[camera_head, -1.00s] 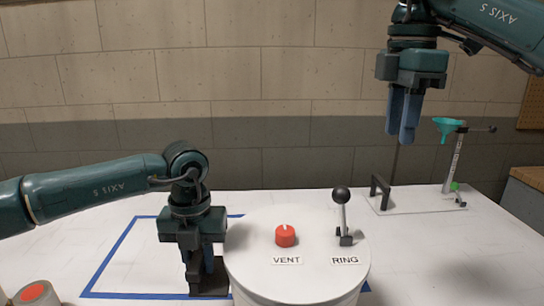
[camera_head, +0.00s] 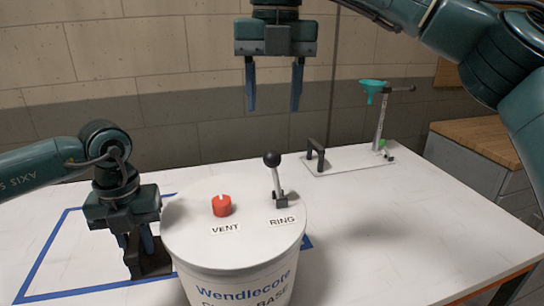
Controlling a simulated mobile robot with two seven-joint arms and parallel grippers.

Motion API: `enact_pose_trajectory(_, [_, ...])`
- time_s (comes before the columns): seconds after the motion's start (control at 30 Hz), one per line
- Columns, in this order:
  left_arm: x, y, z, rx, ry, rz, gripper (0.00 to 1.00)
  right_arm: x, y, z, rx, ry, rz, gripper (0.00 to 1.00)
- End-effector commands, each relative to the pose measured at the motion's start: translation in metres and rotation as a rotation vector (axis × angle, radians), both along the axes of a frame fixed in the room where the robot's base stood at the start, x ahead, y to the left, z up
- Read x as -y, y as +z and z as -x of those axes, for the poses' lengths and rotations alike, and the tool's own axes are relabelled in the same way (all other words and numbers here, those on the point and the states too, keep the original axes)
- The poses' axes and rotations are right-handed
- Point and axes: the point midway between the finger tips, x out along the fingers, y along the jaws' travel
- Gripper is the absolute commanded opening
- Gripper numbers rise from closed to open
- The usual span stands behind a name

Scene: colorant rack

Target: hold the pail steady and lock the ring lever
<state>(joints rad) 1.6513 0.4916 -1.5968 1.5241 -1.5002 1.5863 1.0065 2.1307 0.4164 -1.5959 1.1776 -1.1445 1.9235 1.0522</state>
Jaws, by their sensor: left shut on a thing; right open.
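The white pail (camera_head: 235,250) stands on the table with a round lid. On the lid are a red VENT knob (camera_head: 222,206) and a RING lever (camera_head: 276,183) with a black ball on top, standing up with a slight tilt left. My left gripper (camera_head: 146,258) is shut at the pail's left side, low by a dark block; the pail partly hides its fingertips, so what they grip is hard to see. My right gripper (camera_head: 273,98) is open and empty, pointing down in the air above the lever, its fingers well apart and not touching it.
Blue tape (camera_head: 40,262) outlines a square on the white table (camera_head: 400,225) around the pail's left. A wood-topped cabinet (camera_head: 480,145) is at right.

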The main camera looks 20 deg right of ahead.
Motion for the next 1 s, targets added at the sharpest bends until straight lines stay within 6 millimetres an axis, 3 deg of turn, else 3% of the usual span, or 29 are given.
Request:
enact_pose_trajectory(0.5, [0.000,0.000,0.000,0.001,0.000,0.000,0.00,-0.001,-0.094,0.000,-0.002,-0.004,0.001,0.49])
enact_pose_trajectory(0.7, [0.000,0.000,0.000,0.001,0.001,0.000,0.00,-0.002,-0.108,0.000,-0.001,-0.005,0.000,0.49])
enact_pose_trajectory(1.0, [0.000,0.000,0.000,0.002,0.001,0.000,0.00,-0.002,-0.110,0.000,0.000,-0.005,0.000,0.48])
